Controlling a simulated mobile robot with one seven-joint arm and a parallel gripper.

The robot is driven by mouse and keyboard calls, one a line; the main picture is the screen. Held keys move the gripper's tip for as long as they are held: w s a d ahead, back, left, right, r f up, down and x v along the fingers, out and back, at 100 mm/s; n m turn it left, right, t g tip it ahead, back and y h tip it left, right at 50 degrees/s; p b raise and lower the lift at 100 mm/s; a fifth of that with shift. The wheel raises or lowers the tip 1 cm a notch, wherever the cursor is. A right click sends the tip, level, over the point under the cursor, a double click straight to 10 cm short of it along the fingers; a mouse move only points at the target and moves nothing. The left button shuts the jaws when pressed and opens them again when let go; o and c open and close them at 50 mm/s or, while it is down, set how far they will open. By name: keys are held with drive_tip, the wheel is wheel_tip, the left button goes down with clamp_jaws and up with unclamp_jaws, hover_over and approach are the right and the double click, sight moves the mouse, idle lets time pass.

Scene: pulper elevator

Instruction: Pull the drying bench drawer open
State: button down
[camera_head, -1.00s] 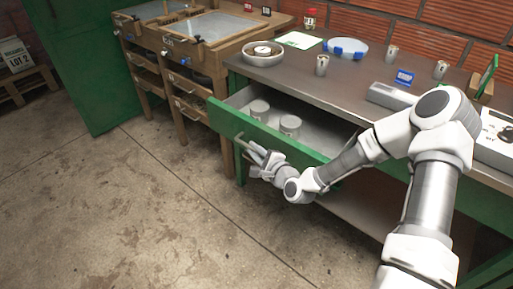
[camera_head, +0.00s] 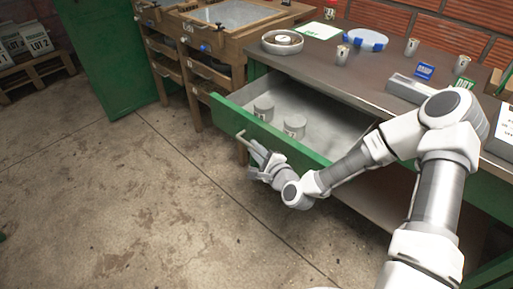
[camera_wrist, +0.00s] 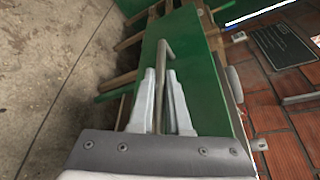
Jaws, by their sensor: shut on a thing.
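The drying bench drawer (camera_head: 303,157) has a green front and a grey metal inside, and it stands pulled well out from under the bench top. The metal bar handle (camera_head: 241,137) sticks out from the drawer front. My gripper (camera_head: 257,150) is outside the front, shut on the handle. In the wrist view my gripper's fingers (camera_wrist: 161,85) lie on both sides of the handle bar (camera_wrist: 163,52), beside the green front (camera_wrist: 197,80).
The bench top (camera_head: 310,60) carries a round dish (camera_head: 282,42), a blue-clipped ring (camera_head: 366,40) and several small tins. A wooden rack (camera_head: 190,70) stands left of the drawer. The concrete floor (camera_head: 130,200) in front is clear.

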drive_tip(key=c, duration=0.9)
unclamp_jaws()
drive_tip(key=p+v, duration=1)
drive_tip(key=v, duration=0.7)
drive_tip(key=shift+s+d, duration=0.2)
